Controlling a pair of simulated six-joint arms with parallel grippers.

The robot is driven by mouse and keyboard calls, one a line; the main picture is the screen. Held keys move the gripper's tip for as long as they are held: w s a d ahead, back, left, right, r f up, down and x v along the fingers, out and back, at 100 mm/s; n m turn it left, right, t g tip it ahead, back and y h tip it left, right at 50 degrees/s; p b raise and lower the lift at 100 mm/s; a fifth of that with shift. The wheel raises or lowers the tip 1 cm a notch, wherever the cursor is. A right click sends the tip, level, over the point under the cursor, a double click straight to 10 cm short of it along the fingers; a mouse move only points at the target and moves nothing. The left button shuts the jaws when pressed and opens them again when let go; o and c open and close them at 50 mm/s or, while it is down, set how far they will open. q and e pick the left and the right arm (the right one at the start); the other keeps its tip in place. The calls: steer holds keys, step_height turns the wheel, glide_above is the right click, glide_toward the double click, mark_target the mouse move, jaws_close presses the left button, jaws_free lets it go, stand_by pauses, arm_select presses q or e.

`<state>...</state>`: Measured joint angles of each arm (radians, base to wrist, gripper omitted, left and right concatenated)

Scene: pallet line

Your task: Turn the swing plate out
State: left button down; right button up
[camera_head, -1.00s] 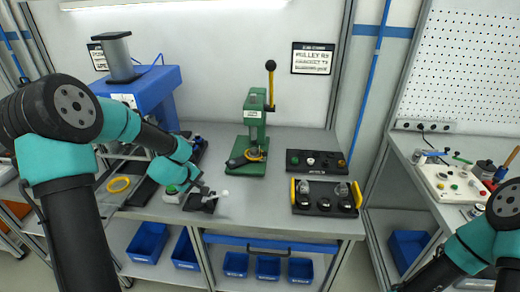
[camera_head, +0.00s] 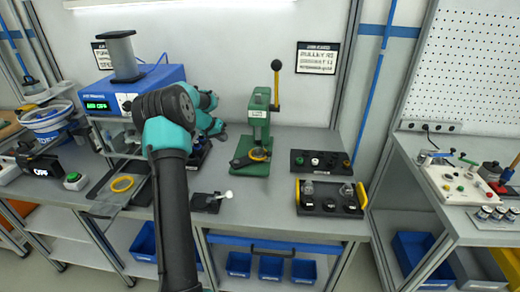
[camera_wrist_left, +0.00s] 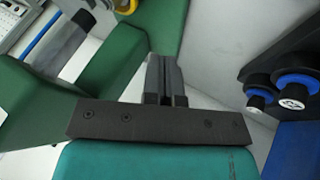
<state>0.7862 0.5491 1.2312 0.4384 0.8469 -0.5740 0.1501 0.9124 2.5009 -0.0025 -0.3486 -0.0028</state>
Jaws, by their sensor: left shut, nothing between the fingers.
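A green press (camera_head: 259,125) stands on the bench. On its base lies a dark plate (camera_head: 240,161), apparently the swing plate, pointing out to the left, with a yellow ring (camera_head: 259,154) on it beneath the press head. My left wrist is left of the press, near its column; the fingers are not clear in the head view. In the left wrist view my left gripper (camera_wrist_left: 166,77) is shut and empty, in front of green press parts (camera_wrist_left: 110,65). I cannot tell whether it touches them. My right gripper is out of view.
A dark rack with blue-ringed parts (camera_wrist_left: 297,84) is close on the right in the left wrist view. A blue machine (camera_head: 140,85) stands left. A small black holder with a white-tipped piece (camera_head: 207,202) lies in front. Dark trays (camera_head: 320,162) stand right of the press.

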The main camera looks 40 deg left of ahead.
mark_target(253, 155)
arm_select(q)
steer(key=shift+s, duration=0.1)
steer(key=x, duration=1)
steer(key=shift+f, duration=0.1)
steer(key=w+d, duration=0.2)
steer(key=shift+d, duration=0.3)
steer(key=shift+w+d, duration=0.2)
steer(key=shift+d, duration=0.05)
steer(key=shift+d, duration=0.1)
steer(key=shift+w+d+m+g+h, duration=0.15)
steer(key=shift+d+m+h, duration=0.25)
steer(key=shift+m, duration=0.2)
steer(key=shift+d+m+g+h, duration=0.15)
steer(key=shift+d+m+h, duration=0.2)
steer(key=shift+m, duration=0.25)
steer(key=shift+d+m+g+h, duration=0.4)
steer(key=shift+d+m+h, duration=0.3)
steer(key=shift+m, duration=0.4)
steer(key=shift+a, duration=0.15)
